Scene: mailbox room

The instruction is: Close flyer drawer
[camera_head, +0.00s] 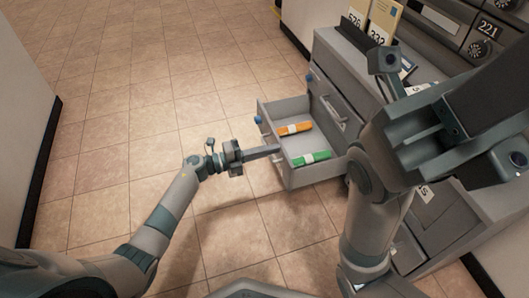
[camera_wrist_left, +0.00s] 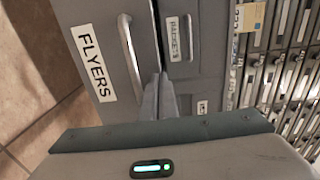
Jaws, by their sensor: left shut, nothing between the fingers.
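The flyer drawer (camera_head: 302,107) is pulled out from the grey cabinet in the head view. An orange roll (camera_head: 294,129) and a green roll (camera_head: 311,159) lie inside it. In the left wrist view the drawer front (camera_wrist_left: 98,58) shows a FLYERS label and a vertical-looking bar handle (camera_wrist_left: 131,55). My left gripper (camera_head: 277,149) is shut and empty, its fingertips at the drawer's front edge in the head view. In the left wrist view the fingers (camera_wrist_left: 158,97) are together near the front's edge; I cannot tell if they touch it. My right arm covers part of the cabinet; its fingertips are out of view.
The grey cabinet (camera_head: 330,62) has other drawers, one labelled PACKETS (camera_wrist_left: 179,38) in the wrist view. Mailboxes with dials (camera_head: 480,47) stand behind it. Open tiled floor (camera_head: 150,90) lies left of the drawer, with a pale block (camera_head: 22,100) at the far left.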

